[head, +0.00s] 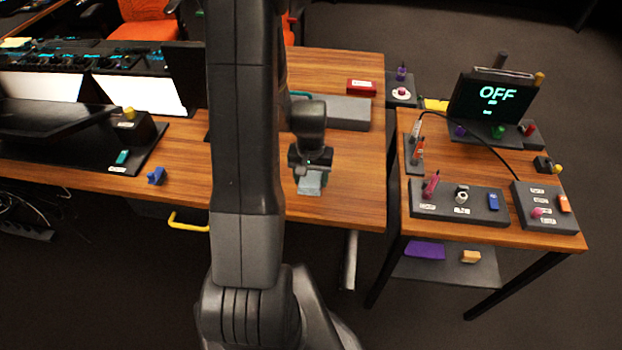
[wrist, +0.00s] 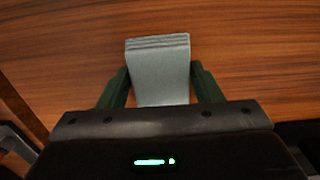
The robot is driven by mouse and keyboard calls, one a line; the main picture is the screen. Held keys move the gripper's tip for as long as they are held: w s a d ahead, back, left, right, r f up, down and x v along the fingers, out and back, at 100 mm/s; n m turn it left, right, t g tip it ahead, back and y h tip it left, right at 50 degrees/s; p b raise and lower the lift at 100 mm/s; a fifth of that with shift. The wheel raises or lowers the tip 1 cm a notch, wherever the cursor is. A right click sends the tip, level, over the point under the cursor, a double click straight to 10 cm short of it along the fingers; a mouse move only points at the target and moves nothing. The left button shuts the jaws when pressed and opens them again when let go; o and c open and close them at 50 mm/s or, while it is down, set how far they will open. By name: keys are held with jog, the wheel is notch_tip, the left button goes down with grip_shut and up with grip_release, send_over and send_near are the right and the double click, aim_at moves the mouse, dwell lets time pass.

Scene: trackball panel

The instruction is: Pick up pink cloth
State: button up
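I see no pink cloth in either view. A pale grey folded block, perhaps a cloth (wrist: 160,70), lies on the wooden table, with layered edges at its far end. It also shows below my gripper in the head view (head: 310,184). My gripper (wrist: 161,75) points down over it, with one dark green finger on each side. The fingers stand wide apart, and I cannot tell whether they touch its sides. In the head view my gripper (head: 309,168) is at the table's front part, right of my arm column.
A grey tray (head: 345,112) and a red box (head: 361,87) lie behind my gripper. The right table (head: 480,165) holds control panels and a screen reading OFF (head: 497,95). A purple cloth (head: 425,249) lies on its lower shelf. A blue item (head: 156,175) sits left.

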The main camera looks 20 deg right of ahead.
aim_at(310, 179)
jog(key=c, duration=0.4)
jog(key=shift+r, duration=0.9)
jog(key=shift+s+a+r, duration=0.1)
jog(key=shift+r, duration=0.8)
jog(key=s+a+b, duration=0.1)
jog(key=s+a, duration=0.3)
jog(key=s, duration=0.3)
jog(key=s+a+b, duration=0.1)
jog(key=s+a, duration=0.4)
jog(key=s, duration=0.3)
jog(key=shift+a, duration=0.1)
